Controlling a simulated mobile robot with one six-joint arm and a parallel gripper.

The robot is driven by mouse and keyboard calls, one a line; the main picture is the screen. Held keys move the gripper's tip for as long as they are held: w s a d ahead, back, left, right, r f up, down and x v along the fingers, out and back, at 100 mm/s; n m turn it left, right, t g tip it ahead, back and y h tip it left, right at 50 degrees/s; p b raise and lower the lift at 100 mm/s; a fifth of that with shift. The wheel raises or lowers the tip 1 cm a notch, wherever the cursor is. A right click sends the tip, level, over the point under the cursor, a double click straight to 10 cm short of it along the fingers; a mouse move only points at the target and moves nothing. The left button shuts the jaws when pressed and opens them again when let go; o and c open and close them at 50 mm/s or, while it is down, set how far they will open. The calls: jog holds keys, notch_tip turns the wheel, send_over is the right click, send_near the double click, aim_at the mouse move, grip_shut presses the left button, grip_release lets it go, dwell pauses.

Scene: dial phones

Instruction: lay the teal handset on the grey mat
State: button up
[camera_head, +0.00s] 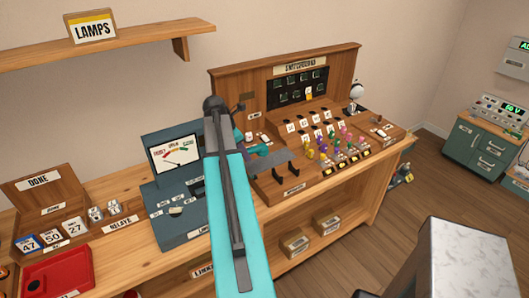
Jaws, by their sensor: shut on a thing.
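The teal handset (260,149) shows in small part just right of my arm, in front of the switchboard's left end. The arm hides the rest of it. My gripper (247,137) is at the handset, mostly hidden behind my own arm, and is shut on it. A dark grey flat patch (272,160), which looks like the grey mat, lies on the switchboard's desk below and behind the handset. I cannot tell whether the handset touches it.
A dark cradle-like bracket (285,168) stands at the desk's front left. Several coloured plugs (330,146) stand to its right. A grey-blue meter console (174,153) is left of my arm. A red tray (60,274) lies at the lower left.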

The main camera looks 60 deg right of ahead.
jog(key=w+a+f+b, duration=0.1)
jog(key=w+a, duration=1)
jog(key=a, duration=0.2)
jog(key=w+a+f+b, duration=0.1)
jog(key=w+a+b, duration=0.1)
jog(key=w+a, duration=1.05)
jog(key=w+a+b, duration=0.1)
jog(key=a, duration=1.6)
jog(key=w+a+b, duration=0.1)
jog(key=w+a, duration=0.1)
jog(key=a, duration=1.4)
jog(key=shift+w+a+m, duration=0.25)
jog(key=shift+a+m, duration=0.05)
jog(key=shift+a, duration=0.05)
jog(key=shift+f, duration=0.1)
